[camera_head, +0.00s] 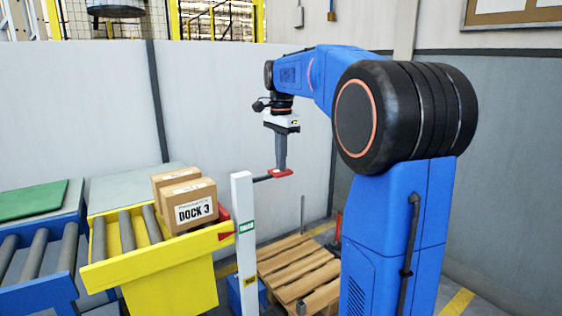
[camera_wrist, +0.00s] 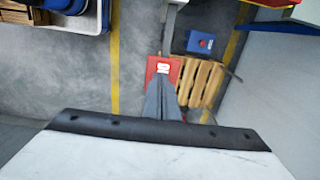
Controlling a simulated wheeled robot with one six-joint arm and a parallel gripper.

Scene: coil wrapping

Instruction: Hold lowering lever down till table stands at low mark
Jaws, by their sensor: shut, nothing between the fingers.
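My gripper (camera_head: 281,167) is shut and points straight down, its fingertips at the red pad of the lever (camera_head: 286,174); I cannot tell whether they press on it. The lever's dark arm runs left to a white post (camera_head: 243,250). In the wrist view the grey fingers (camera_wrist: 163,100) overlap the red pad (camera_wrist: 174,66). The yellow roller table (camera_head: 150,265) stands left of the post. Its red pointer (camera_head: 226,235) is about level with the green mark (camera_head: 246,226), well above the yellow mark (camera_head: 250,280). Mark lettering is too small to read.
Cardboard boxes (camera_head: 192,203), one labelled DOCK 3, sit on the table's rollers. A blue roller conveyor (camera_head: 35,290) with a green mat (camera_head: 32,197) stands at left. A wooden pallet (camera_head: 300,268) lies on the floor behind the post. A blue box (camera_wrist: 200,42) is near it.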

